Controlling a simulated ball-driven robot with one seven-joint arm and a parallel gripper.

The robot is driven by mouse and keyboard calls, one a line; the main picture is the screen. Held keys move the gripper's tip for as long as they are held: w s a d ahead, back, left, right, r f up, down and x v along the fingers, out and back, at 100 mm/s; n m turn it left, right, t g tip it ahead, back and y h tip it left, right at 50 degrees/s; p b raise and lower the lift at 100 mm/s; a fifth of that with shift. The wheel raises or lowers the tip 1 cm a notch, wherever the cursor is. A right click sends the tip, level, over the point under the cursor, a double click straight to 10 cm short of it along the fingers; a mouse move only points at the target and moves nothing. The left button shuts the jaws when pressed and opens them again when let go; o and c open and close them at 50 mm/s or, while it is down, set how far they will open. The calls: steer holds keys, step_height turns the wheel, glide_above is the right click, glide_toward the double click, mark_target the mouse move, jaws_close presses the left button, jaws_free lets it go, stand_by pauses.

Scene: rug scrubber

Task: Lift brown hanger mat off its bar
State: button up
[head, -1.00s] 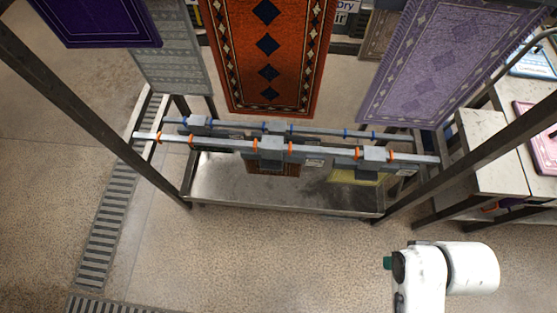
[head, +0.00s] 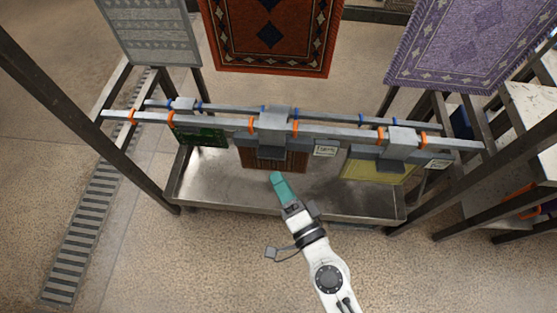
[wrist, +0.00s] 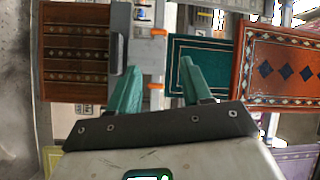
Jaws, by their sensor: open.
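The brown mat (head: 290,161) hangs from a grey hanger (head: 273,124) at the middle of the front bar (head: 340,134), above a metal trough. The hanger sits between two orange rings. In the wrist view, which is turned sideways, the striped brown mat (wrist: 75,60) is at the left and its grey hanger (wrist: 122,38) is beside the bar. My gripper (head: 280,184) is in front of the mat's lower part in the head view. In the wrist view, its two teal fingers (wrist: 157,78) are apart with nothing held between them. Contact with the hanger cannot be told.
A green mat (head: 203,138) hangs left of the brown one and a yellow mat (head: 375,170) right. A second bar with blue rings runs behind. The trough (head: 225,196) stands below, between dark posts. Large orange (head: 268,40) and purple (head: 470,40) rugs hang behind. Floor in front is open.

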mark_target(277, 159)
step_height(277, 159, down, 7)
steer(key=m+t+h+b, duration=0.1)
steer(key=m+h+b, duration=0.2)
steer(key=m+h, duration=0.25)
steer(key=shift+m+t+y, duration=0.25)
steer(key=shift+m+t, duration=0.05)
steer(key=shift+m, duration=0.15)
steer(key=shift+d+f+x, duration=0.1)
steer(key=shift+d+x, duration=0.05)
steer(key=shift+x, duration=1.7)
steer(key=shift+d+f+x, duration=0.1)
steer(key=shift+d+x, duration=0.05)
steer(key=shift+x, duration=1.65)
steer(key=shift+d+f+x, duration=0.1)
steer(key=shift+x, duration=1.75)
steer(key=shift+w, duration=0.1)
steer(key=shift+c, duration=0.4)
jaws_close()
